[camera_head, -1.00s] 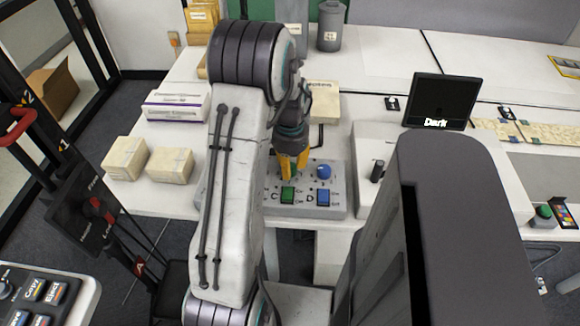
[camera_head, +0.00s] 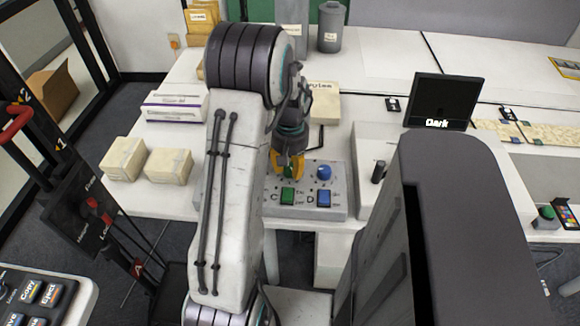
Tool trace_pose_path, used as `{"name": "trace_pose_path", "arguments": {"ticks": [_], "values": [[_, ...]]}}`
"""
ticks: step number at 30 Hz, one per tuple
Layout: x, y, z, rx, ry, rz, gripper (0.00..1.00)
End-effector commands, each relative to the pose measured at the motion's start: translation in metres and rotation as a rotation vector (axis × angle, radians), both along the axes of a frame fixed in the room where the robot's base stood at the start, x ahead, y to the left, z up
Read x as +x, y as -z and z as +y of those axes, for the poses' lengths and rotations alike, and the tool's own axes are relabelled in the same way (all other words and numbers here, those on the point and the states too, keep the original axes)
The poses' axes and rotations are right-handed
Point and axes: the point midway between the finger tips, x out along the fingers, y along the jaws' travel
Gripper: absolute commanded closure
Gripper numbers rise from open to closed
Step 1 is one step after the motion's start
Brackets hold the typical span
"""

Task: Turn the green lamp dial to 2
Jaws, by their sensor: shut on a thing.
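The grey control panel (camera_head: 335,211) lies on the white table, partly hidden behind my arm. My gripper (camera_head: 288,170) has yellow fingers pointing down at the panel, shut on the green dial (camera_head: 289,173), of which only a little green shows between them. The dial's pointer and its number marks are too small and covered to read. Below it is a green switch (camera_head: 288,196) by the letter C. To the right are a blue dial (camera_head: 323,172) and a blue switch (camera_head: 323,198) by the letter D.
A dark screen reading "Dark" (camera_head: 441,102) stands to the right. Cream boxes (camera_head: 168,165) and a white-purple box (camera_head: 174,107) sit left of my arm. A labelled cream box (camera_head: 325,101) lies behind the gripper. A grey canister (camera_head: 330,27) stands at the back.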

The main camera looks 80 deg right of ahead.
Motion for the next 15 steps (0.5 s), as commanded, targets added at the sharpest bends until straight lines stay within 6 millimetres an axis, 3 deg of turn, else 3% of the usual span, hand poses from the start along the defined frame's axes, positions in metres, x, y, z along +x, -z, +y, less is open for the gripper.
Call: {"name": "trace_pose_path", "arguments": {"ticks": [15], "values": [[0.0001, 0.0025, 0.0027, 0.01, -0.143, -0.002, 1.0]]}}
